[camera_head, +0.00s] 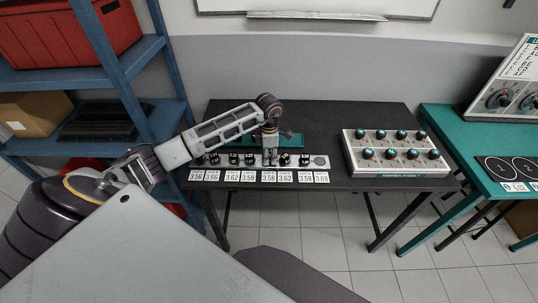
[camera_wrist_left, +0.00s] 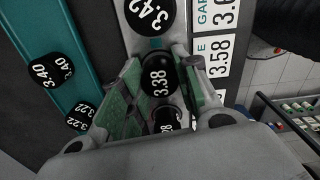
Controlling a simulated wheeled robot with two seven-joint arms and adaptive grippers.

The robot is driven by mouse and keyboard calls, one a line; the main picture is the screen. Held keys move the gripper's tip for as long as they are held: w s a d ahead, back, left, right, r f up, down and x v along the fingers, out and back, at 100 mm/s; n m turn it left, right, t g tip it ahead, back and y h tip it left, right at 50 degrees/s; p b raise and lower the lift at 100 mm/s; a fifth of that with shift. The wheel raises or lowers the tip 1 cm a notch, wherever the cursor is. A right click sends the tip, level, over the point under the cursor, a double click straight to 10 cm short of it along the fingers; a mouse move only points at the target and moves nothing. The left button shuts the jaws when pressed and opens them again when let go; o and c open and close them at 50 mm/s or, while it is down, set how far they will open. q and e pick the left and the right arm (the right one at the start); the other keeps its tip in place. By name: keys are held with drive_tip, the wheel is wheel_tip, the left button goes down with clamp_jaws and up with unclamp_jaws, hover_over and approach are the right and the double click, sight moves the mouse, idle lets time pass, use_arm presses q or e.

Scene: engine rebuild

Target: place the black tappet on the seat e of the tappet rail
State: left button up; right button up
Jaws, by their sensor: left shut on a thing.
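The tappet rail (camera_wrist_left: 143,44) runs along the front of the black table, with several black tappets on it and a row of number cards before it. My left gripper (camera_head: 269,160) points down at the middle of the rail. In the left wrist view its green-padded fingers (camera_wrist_left: 160,98) are shut on the black tappet marked 3.38 (camera_wrist_left: 159,78). This tappet is beside the card with E and 3.58 (camera_wrist_left: 220,52), between tappet 3.42 (camera_wrist_left: 150,14) and another partly hidden tappet (camera_wrist_left: 166,120). Whether it touches seat e is hidden. My right gripper is not in view.
A teal tray (camera_head: 315,141) behind the rail holds loose tappets, including one marked 3.40 (camera_wrist_left: 43,70). A white box with knobs (camera_head: 395,153) stands right on the black table (camera_head: 330,112). A blue shelf (camera_head: 125,75) is left, a teal table (camera_head: 455,140) right.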

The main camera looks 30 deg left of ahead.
use_arm(q)
drive_tip(key=shift+f, duration=0.15)
drive_tip(key=o, duration=1)
wheel_tip(320, 180, up, 12)
drive_tip(key=shift+r+b, duration=0.15)
drive_tip(key=shift+b, duration=0.8)
